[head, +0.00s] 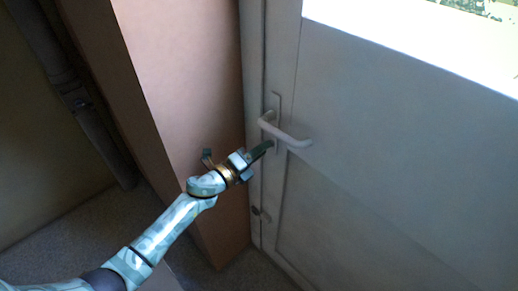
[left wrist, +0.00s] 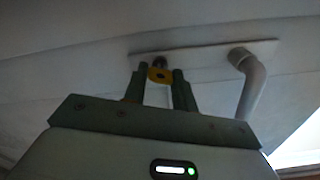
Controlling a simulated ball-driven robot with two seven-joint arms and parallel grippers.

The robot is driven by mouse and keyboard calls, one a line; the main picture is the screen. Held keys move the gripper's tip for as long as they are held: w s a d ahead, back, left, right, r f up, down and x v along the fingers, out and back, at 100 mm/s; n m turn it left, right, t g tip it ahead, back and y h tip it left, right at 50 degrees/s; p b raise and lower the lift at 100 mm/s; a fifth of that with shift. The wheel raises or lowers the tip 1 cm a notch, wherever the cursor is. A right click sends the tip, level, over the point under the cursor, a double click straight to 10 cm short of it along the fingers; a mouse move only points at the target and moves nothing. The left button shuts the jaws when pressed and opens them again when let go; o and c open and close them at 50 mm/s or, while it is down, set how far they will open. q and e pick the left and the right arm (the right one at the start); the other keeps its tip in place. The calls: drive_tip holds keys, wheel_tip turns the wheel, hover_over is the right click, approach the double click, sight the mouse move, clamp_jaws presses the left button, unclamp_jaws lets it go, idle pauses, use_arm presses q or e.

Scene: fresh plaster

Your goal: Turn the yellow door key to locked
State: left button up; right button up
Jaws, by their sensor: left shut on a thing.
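The yellow door key (left wrist: 160,75) shows in the left wrist view at the door's lock plate (left wrist: 205,55). My left gripper (left wrist: 161,80) is shut on the key, with one finger on each side of its head. In the head view my left gripper (head: 264,149) reaches the lock plate (head: 276,108) just below the white door handle (head: 285,130). The key is hidden there behind the fingers. The handle (left wrist: 250,80) stands to the right of the fingers in the left wrist view. My right gripper is not in view.
The white door (head: 370,170) appears closed against its frame, with a bright pane at the upper right. A brown wall section (head: 190,80) stands close to the left of the door. A dark pipe (head: 90,115) runs down the far left wall. Grey floor (head: 235,275) shows below.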

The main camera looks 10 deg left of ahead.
use_arm(q)
drive_tip(key=shift+n+p, duration=0.8)
drive_tip(key=shift+n, duration=1.3)
drive_tip(key=o, duration=1)
drive_tip(key=shift+a, duration=0.1)
drive_tip(key=shift+s, duration=0.1)
drive_tip(key=p+v, duration=0.1)
drive_tip(key=v, duration=1.5)
drive_tip(key=shift+p, duration=0.3)
